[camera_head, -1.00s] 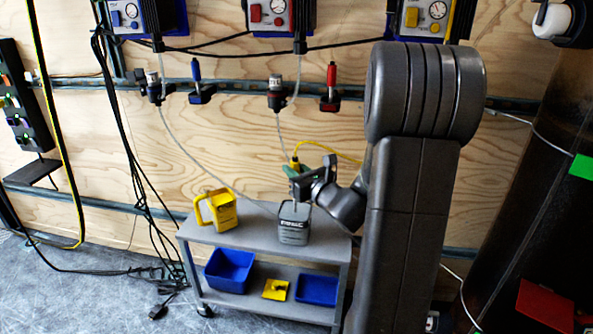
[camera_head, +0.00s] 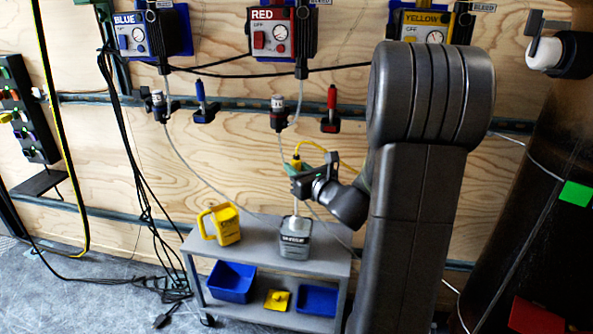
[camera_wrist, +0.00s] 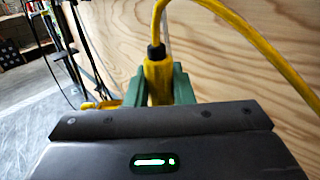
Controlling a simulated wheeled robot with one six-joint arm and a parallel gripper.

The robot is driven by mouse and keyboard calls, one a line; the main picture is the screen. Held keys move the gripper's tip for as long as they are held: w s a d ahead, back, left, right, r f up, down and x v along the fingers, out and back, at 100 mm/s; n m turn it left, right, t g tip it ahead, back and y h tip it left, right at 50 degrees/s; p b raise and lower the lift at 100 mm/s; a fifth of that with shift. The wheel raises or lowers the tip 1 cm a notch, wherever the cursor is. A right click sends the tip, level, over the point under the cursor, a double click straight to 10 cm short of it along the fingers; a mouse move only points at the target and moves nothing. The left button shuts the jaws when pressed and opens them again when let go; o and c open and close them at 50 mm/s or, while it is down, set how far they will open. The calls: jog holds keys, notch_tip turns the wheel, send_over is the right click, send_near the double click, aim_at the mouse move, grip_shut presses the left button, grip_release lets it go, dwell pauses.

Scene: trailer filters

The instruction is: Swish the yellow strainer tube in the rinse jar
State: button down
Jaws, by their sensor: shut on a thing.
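My gripper (camera_head: 298,174) is shut on the yellow strainer tube (camera_head: 296,162) above the cart. In the wrist view the tube's yellow grip (camera_wrist: 158,80) stands upright between the green fingers, with a yellow hose bending away from its top. Below the gripper a pale tube section runs down to a whitish end at the mouth of the grey rinse jar (camera_head: 294,246). I cannot tell how far that end is inside the jar. The jar stands on the grey cart's top (camera_head: 262,248).
A yellow jug (camera_head: 227,226) stands left of the jar on the cart. Blue bins (camera_head: 231,282) and a small yellow item (camera_head: 277,300) are on the lower shelf. Blue, red and yellow pump boxes (camera_head: 285,34) hang on the plywood wall, with hanging hoses and cables. A dark cylinder stands at right.

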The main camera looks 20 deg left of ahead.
aim_at(297, 155)
jog(key=shift+r+p, duration=2.45)
jog(key=shift+r, duration=1)
